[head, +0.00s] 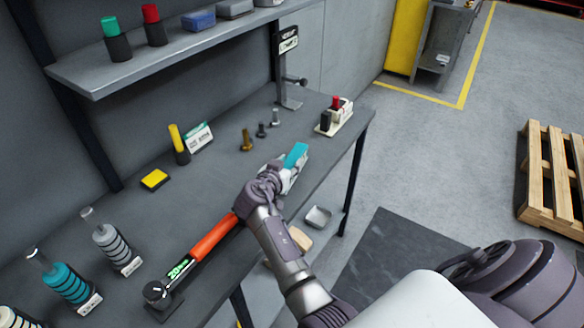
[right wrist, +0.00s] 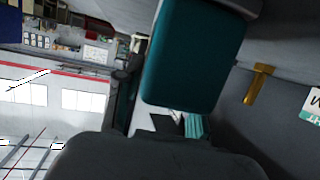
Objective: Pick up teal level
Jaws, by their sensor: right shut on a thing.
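The teal level (head: 296,155) is at the right part of the workbench, above a pale holder or label (head: 298,175). My right gripper (head: 275,172) is at its near left end, partly hidden by my own wrist in the head view. In the right wrist view a large teal block (right wrist: 195,55) sits between the dark fingers of the right gripper (right wrist: 185,60), which is shut on it. I cannot tell whether the level touches what is under it. My left gripper is not in view.
An orange-handled tool (head: 212,236) with a green display lies left of my right wrist. Bolts (head: 247,140), a yellow block (head: 154,180) and a red-and-black item in a white holder (head: 335,117) stand on the bench (head: 205,195). A shelf (head: 165,58) overhangs the back.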

